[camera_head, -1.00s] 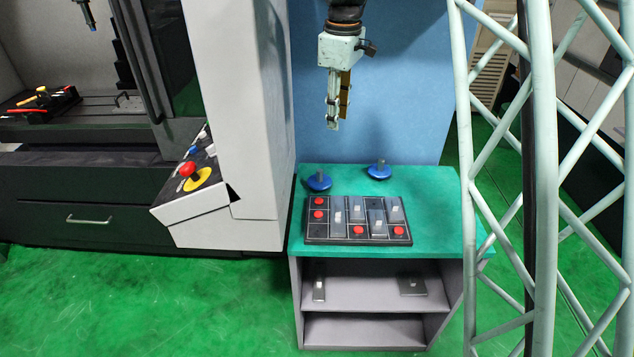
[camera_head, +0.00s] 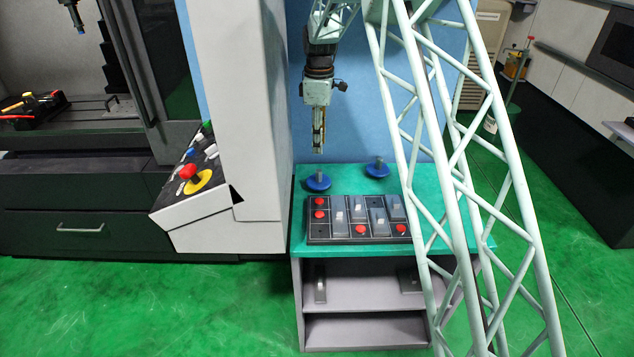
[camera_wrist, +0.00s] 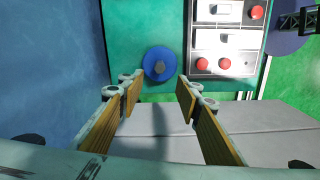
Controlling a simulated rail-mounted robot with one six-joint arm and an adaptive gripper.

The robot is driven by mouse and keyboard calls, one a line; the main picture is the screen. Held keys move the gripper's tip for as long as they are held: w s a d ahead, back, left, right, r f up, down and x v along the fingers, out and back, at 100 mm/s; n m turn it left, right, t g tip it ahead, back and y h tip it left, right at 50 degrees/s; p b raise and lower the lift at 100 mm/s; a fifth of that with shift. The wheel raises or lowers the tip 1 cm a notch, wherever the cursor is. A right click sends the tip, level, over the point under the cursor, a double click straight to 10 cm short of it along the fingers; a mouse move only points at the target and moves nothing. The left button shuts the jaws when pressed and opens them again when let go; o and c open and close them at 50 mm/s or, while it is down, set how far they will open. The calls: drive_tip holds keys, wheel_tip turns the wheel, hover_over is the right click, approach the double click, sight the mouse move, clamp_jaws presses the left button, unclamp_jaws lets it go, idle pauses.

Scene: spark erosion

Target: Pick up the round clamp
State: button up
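Two blue round clamps with dark upright stems stand on the green tabletop (camera_head: 440,235): a left one (camera_head: 318,182) and a right one (camera_head: 377,168). My gripper (camera_head: 318,150) hangs pointing down, just above the left clamp and apart from it in the head view. In the wrist view my gripper (camera_wrist: 158,84) is open, its wood-coloured finger pads spread with nothing between them. The left clamp (camera_wrist: 160,66) shows below and beyond the fingertips, near the middle of the gap. The right clamp is not seen in the wrist view.
A dark tray (camera_head: 325,230) with grey blocks and red knobs lies in front of the clamps. A blue wall (camera_head: 350,130) stands behind the table. The machine's control panel (camera_head: 200,170) is close on the left. My lattice arm crosses the table's right side.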

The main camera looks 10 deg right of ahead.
sight(319, 170)
drive_tip(key=shift+f, duration=0.25)
drive_tip(key=shift+f+b, duration=0.3)
drive_tip(key=shift+f, duration=3.85)
drive_tip(key=shift+f, duration=0.15)
drive_tip(key=shift+f, duration=2.45)
clamp_jaws()
